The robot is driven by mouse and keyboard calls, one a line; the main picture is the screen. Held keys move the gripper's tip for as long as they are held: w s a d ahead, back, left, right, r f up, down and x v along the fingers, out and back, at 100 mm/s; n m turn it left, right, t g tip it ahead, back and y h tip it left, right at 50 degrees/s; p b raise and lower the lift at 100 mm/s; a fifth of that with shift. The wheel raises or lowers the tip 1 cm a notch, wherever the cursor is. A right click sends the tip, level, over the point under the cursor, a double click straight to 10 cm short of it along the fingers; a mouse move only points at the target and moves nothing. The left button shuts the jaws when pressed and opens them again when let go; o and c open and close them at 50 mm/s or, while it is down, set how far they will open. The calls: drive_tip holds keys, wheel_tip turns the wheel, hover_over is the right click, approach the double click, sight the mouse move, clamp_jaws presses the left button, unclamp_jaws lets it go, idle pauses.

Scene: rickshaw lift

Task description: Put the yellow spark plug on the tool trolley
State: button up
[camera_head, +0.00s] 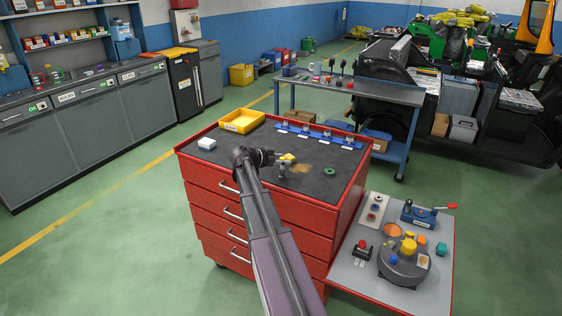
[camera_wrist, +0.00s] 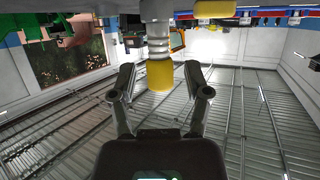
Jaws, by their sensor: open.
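The yellow spark plug (camera_head: 287,157) is on the dark top of the red tool trolley (camera_head: 207,173), near its middle. In the wrist view the spark plug (camera_wrist: 160,76) shows a yellow end and a pale ribbed body, and appears to stand upright, as that picture is upside down. My gripper (camera_head: 272,157) is just left of the plug in the head view. In the wrist view my gripper (camera_wrist: 160,88) is open, with one finger on each side of the yellow end and gaps between. The plug's base is hard to make out.
A low side table (camera_head: 352,262) with a grey round housing (camera_head: 404,266) stands at the right front. A grey workbench (camera_head: 372,90) stands behind.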

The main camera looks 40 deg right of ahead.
drive_tip(key=shift+r, duration=0.15)
drive_tip(key=shift+a+r, duration=0.15)
drive_tip(key=shift+a, duration=0.1)
drive_tip(key=s+p+v, duration=0.1)
drive_tip(key=p+v, duration=0.3)
drive_tip(key=v, duration=0.7)
drive_tip(key=shift+w+a+p, duration=0.2)
drive_tip(key=shift+w+p, duration=0.15)
drive_tip(key=shift+w, duration=0.15)
drive_tip(key=s+a+f+n+y, duration=0.3)
drive_tip(key=s+a+n, duration=0.3)
drive_tip(key=a, duration=0.5)
drive_tip(key=s+a+f+n+y, duration=0.4)
drive_tip(key=s+a+n+y, duration=0.1)
drive_tip(key=a, duration=0.6)
drive_tip(key=s+a+f+n+t+y, duration=0.1)
drive_tip(key=s+a+f+n+y, duration=0.3)
drive_tip(key=a+n, duration=0.4)
drive_tip(key=shift+s+a+f+y, duration=0.25)
drive_tip(key=shift+s+a+y, duration=0.55)
drive_tip(key=shift+s+a, duration=0.65)
